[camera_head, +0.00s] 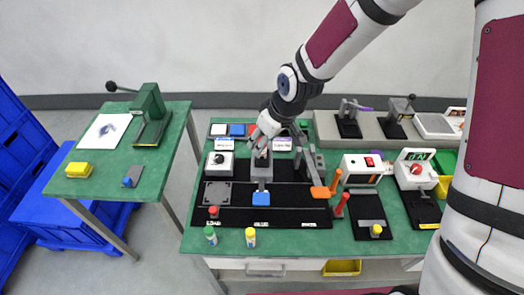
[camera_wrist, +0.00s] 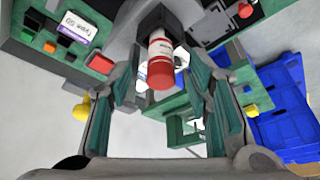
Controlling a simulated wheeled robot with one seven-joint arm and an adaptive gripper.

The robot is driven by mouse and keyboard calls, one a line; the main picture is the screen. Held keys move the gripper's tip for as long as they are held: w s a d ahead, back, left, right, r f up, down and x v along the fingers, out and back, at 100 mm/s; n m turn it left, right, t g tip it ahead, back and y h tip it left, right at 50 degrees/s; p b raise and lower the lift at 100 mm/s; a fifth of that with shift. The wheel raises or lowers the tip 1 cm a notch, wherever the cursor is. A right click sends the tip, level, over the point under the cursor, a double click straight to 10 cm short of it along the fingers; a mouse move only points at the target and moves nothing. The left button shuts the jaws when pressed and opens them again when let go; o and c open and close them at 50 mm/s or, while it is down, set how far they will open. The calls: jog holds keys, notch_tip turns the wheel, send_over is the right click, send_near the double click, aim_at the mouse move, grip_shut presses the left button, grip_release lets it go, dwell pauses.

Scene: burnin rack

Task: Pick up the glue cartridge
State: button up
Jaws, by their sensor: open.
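A white cylinder with a red end, which looks like the glue cartridge (camera_wrist: 160,58), shows in the wrist view between the two fingers of my gripper. Its far end sits at a grey block. In the head view my gripper (camera_head: 262,147) points down over a grey holder (camera_head: 261,170) on the black mat, and the cartridge is mostly hidden there. My gripper is open, with its fingers on either side of the cartridge. I cannot tell whether a finger touches it.
Small bottles with a green cap (camera_head: 210,234) and a yellow cap (camera_head: 250,237) stand at the table's front edge. An orange-ended lever (camera_head: 322,191) is right of the gripper. A side table (camera_head: 100,190) stands left across a gap.

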jog(key=shift+x, duration=1.5)
grip_shut()
jog(key=shift+r, duration=0.1)
notch_tip(320, 180, up, 10)
jog(key=shift+f, duration=0.1)
